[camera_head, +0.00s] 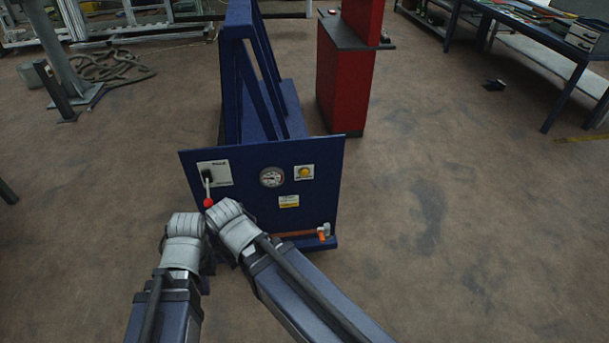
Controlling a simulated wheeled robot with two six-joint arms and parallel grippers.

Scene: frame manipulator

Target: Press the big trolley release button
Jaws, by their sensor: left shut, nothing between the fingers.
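A blue trolley frame (262,215) stands ahead with a flat panel facing me. A round yellow button (304,171) sits on a white plate at the panel's upper right. My left gripper (187,224) is at the panel's lower left, below and left of the button and apart from it. It is shut and empty; its fingertips are hard to make out. My right arm's pale wrist (235,224) is beside it, in front of the panel's lower left. The right fingers are hidden, so their state does not show.
A red cabinet (345,85) stands behind. A workbench (510,20) is at the upper right. The floor to the right is clear.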

